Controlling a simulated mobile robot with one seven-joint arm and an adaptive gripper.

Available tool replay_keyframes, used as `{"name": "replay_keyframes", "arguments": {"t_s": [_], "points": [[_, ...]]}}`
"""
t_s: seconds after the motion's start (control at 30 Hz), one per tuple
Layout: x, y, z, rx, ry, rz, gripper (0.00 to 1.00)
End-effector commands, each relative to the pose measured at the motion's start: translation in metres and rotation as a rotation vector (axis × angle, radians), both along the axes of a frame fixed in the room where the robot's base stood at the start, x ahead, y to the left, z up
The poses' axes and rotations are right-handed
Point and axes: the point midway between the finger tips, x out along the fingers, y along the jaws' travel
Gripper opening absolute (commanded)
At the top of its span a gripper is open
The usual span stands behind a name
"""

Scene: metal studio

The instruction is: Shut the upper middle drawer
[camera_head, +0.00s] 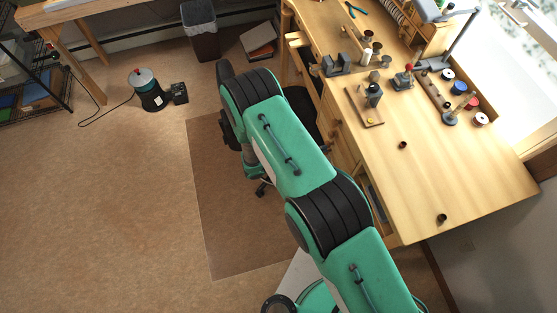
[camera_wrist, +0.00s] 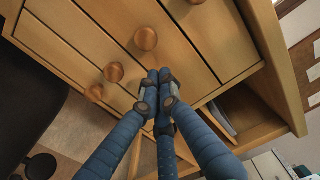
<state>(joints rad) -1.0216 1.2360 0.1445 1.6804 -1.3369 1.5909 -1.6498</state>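Wooden drawer fronts (camera_wrist: 118,18) with round wooden knobs fill the upper part of the wrist view. One knob (camera_wrist: 146,39) is just above my gripper (camera_wrist: 160,84); another knob (camera_wrist: 114,72) is to its left. My gripper's blue fingers come together at their tips, with nothing visible between them. The tips appear close to the drawer fronts; I cannot tell whether they touch. I cannot tell which front is the upper middle drawer or how far it stands out. In the head view my arm hides the gripper and most of the drawers.
The wooden workbench (camera_head: 455,175) carries tools and spools (camera_head: 481,119). An open compartment (camera_wrist: 243,112) holding something grey is right of the drawers. A dark chair (camera_wrist: 28,95) stands at the left of the wrist view. The floor (camera_head: 110,210) at left is mostly clear.

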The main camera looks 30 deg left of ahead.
Motion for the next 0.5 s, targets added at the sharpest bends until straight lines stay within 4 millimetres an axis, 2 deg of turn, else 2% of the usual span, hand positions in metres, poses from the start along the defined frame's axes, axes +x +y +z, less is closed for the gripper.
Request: {"name": "replay_keyframes", "arguments": {"t_s": [0.5], "points": [[-0.07,0.07,0.0,0.001,-0.001,0.003,0.0]]}}
